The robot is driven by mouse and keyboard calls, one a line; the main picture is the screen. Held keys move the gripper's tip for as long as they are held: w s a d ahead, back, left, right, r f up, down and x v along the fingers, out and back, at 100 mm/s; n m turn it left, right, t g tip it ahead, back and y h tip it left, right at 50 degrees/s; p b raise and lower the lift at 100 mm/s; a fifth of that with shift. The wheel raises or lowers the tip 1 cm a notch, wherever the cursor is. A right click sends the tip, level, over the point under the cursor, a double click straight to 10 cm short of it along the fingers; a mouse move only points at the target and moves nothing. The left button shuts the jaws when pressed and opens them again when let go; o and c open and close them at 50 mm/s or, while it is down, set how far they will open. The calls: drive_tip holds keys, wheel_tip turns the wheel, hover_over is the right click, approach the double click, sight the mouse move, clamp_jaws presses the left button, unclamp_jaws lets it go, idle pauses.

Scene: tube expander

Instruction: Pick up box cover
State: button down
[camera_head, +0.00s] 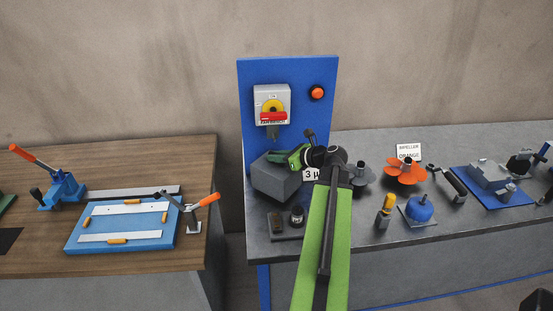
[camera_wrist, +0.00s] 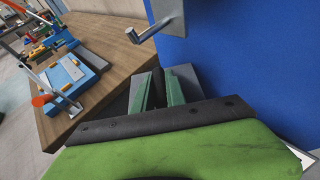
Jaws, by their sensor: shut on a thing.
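The box cover (camera_head: 274,180) appears as a dark grey block in front of the blue upright panel, at the left end of the grey table. My gripper (camera_head: 291,158), with green fingers, is at its top right side. In the wrist view, my green fingers (camera_wrist: 159,92) are close together, shut on the grey cover (camera_wrist: 186,78), which shows beside and beyond them. The cover's underside is hidden, so I cannot tell whether it rests on something or is raised.
The blue panel (camera_head: 248,88) stands close behind, with a switch box (camera_head: 267,96) and its projecting handle. A small dark block with a round part (camera_head: 278,224) lies in front. A wooden bench (camera_head: 150,160) is left, across a gap.

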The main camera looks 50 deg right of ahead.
wheel_tip(320, 180, up, 3)
drive_tip(key=shift+f+p, duration=0.1)
drive_tip(key=shift+p, duration=0.7)
drive_tip(key=s+d+r+p, duration=0.6)
drive_tip(key=s, duration=0.3)
drive_tip(key=shift+s+d, duration=0.25)
drive_tip(key=shift+s, duration=0.1)
drive_tip(key=shift+r, duration=0.15)
